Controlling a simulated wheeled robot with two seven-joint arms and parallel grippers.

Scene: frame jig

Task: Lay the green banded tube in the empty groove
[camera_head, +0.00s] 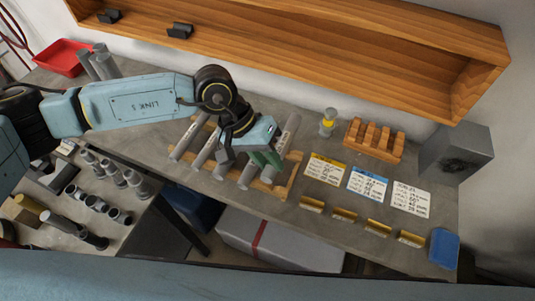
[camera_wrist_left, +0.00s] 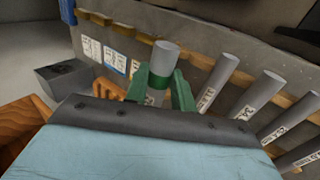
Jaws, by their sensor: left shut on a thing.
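My left gripper (camera_head: 264,160), with green fingers, is shut on a grey tube (camera_head: 289,130) over the right end of the wooden jig (camera_head: 283,190). In the left wrist view the fingers (camera_wrist_left: 161,93) close on both sides of this tube (camera_wrist_left: 165,57), and a green band shows between them. The tube lies roughly parallel to the other grey tubes (camera_head: 203,153) in the jig. The gripper hides its middle, and I cannot tell whether it touches the groove. Several labelled tubes (camera_wrist_left: 256,95) lie in the jig beside it. My right gripper is not in view.
Label cards (camera_head: 368,184) and small yellow holders (camera_head: 344,215) lie right of the jig. A wooden rack (camera_head: 374,140), a yellow-banded piece (camera_head: 327,122), a grey box (camera_head: 456,155) and a blue container (camera_head: 444,248) stand farther right. A wooden shelf (camera_head: 300,50) overhangs the back.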

